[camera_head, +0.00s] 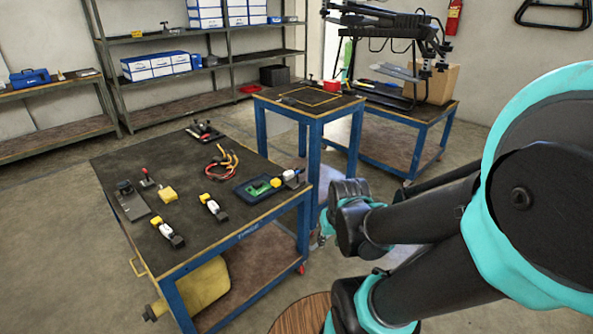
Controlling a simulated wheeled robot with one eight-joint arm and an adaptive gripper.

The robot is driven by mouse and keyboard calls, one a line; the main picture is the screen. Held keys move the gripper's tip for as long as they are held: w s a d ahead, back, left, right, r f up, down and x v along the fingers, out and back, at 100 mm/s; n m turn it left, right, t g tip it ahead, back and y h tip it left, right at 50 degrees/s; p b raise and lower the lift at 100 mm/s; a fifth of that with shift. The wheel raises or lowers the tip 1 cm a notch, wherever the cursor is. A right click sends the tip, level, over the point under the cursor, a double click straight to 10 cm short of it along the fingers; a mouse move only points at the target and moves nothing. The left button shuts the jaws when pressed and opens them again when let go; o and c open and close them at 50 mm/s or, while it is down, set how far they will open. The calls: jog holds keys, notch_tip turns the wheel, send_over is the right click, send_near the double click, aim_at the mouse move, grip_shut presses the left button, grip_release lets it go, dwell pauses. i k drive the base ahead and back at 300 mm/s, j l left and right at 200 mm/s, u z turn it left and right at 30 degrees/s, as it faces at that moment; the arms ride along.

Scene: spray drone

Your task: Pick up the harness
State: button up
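The harness (222,161), a bundle of red, dark and yellow wires with a yellow connector, lies loose on the dark top of the near blue-framed workbench (160,150). It rests toward the back right part of that top, apart from the parts around it. My black and teal arm fills the right side of the view, to the right of the workbench and clear of the harness. I cannot make out my gripper's fingers in this view. Nothing of my arm touches the harness.
A green circuit board on a dark tray (257,187) lies right of the harness. Several small yellow, white and black parts lie along the front. A black device (204,131) sits behind it. A blue-framed stand (308,104) and a drone on another table (400,45) stand beyond.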

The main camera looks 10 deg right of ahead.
aim_at(275, 183)
jog(key=i+j+z, duration=0.3)
jog(key=i+j, duration=0.4)
jog(key=j, duration=0.1)
